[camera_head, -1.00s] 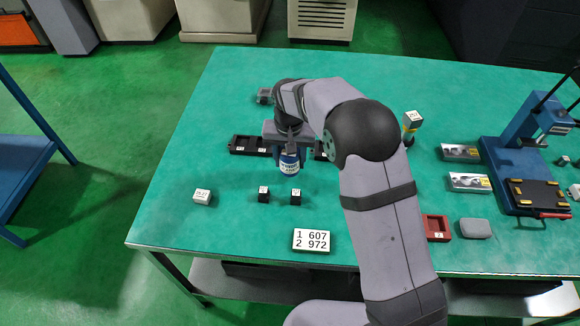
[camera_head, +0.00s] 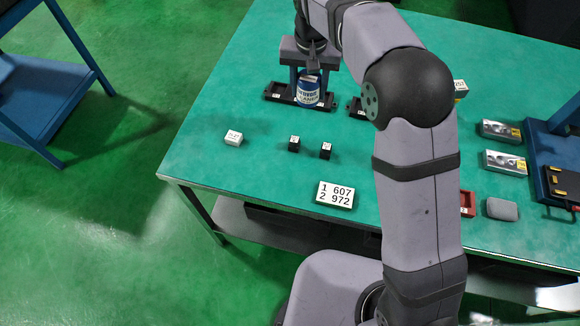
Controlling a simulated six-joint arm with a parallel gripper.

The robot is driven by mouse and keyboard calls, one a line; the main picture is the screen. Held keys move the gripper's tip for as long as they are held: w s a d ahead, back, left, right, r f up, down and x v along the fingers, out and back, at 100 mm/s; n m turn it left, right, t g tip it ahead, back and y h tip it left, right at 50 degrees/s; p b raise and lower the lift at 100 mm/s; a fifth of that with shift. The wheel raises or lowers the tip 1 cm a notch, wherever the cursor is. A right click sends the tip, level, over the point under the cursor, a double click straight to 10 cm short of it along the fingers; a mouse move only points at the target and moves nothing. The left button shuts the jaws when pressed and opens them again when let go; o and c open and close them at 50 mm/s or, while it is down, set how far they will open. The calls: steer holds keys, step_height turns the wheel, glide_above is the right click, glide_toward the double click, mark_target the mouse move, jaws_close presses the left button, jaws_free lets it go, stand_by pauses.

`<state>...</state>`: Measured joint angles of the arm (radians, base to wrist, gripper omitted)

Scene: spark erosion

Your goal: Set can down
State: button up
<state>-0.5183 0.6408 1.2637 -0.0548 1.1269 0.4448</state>
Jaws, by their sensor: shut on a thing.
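The can (camera_head: 308,92), blue with a white label band, is upright in my gripper (camera_head: 308,96) near the table's far left part. My gripper points down and is shut on the can, with a finger on each side. The can overlaps the right part of a low black tray (camera_head: 279,97) in the picture. I cannot tell whether its base touches anything or hangs above the table.
A second black tray (camera_head: 355,107) is partly behind my arm. Two black cubes (camera_head: 294,143) (camera_head: 326,150), a white block (camera_head: 234,138) and a number plate (camera_head: 335,195) lie nearer. Green table (camera_head: 250,180) is bare between them. Metal blocks (camera_head: 502,162) stand right.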

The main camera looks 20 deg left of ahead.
steer(key=s+a+r+n+p, duration=0.1)
steer(key=s+a+r+p, duration=0.1)
steer(key=s+a+r, duration=0.25)
steer(key=s+d+f+n+p, duration=0.1)
steer(key=s+d+f+n, duration=0.15)
steer(key=s, duration=0.75)
steer(key=shift+n+y, duration=0.3)
steer(key=shift+n, duration=0.45)
steer(key=shift+s+d+f+p, duration=0.1)
steer(key=shift+s+f+p, duration=0.2)
steer(key=shift+f, duration=2.3)
steer(key=shift+s+d+f+p, duration=0.1)
steer(key=shift+s+f+p, duration=0.2)
steer(key=shift+f, duration=2.3)
steer(key=shift+s+d+f+p, duration=0.15)
steer(key=shift+s+f, duration=0.2)
steer(key=shift+f, duration=2.25)
steer(key=shift+a+f, duration=0.1)
steer(key=shift+f, duration=0.05)
steer(key=o, duration=1.2)
steer(key=shift+o, duration=0.2)
step_height(320, 180, up, 12)
steer(key=s+b, duration=0.1)
steer(key=shift+s+d, duration=0.15)
steer(key=shift+d, duration=0.2)
